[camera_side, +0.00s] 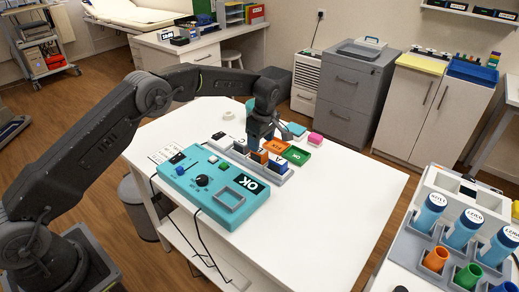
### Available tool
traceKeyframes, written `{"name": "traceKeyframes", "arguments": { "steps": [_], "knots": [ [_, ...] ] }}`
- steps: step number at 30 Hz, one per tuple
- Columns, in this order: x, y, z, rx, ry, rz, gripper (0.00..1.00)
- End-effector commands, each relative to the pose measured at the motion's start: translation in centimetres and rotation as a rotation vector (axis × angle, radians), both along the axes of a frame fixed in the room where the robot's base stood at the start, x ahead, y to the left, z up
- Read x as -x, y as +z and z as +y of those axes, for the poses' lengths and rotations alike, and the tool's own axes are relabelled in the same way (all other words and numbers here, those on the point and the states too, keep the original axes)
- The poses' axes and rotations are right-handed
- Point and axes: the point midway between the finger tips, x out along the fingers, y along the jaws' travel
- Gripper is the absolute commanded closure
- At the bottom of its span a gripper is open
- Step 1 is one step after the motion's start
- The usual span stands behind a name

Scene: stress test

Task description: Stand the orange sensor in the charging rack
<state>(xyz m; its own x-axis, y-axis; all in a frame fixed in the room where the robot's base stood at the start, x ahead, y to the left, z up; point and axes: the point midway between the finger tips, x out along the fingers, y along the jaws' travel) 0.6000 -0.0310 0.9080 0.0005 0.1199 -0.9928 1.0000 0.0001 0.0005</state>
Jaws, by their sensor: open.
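The grey charging rack (284,178) stands on the white table behind the teal control box. A small orange block (260,156), which looks like the orange sensor, stands upright in a middle place of the rack. A blue block (277,166) stands beside it at the right end, and a darker block (240,146) is to its left. My gripper (261,143) points down right above the orange block, its jaws open. The picture is too small to tell whether the fingertips still flank the block or are clear of it.
The teal box (212,186) with its knob and OK label lies in front of the rack. Orange (275,146) and green (296,155) trays, a pink block (315,138) and a teal one lie behind. The table's right side is clear.

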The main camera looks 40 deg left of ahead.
Motion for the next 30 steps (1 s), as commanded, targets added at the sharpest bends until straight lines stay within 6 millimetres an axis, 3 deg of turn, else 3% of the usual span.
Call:
{"name": "traceKeyframes", "arguments": {
  "steps": [3, 9, 22, 26, 30],
  "knots": [
    [0.0, 2.7, -0.3, 0.000, 0.000, -0.003, 0.37],
    [0.0, 5.9, -0.7, 0.000, 0.000, -0.002, 0.37],
    [0.3, 8.3, -0.9, 0.002, -0.027, -0.007, 0.37],
    [2.0, 12.1, -0.9, 0.009, -0.138, -0.033, 0.37],
    [5.8, 17.6, -1.0, 0.011, -0.339, -0.073, 0.37]
  ]
}}
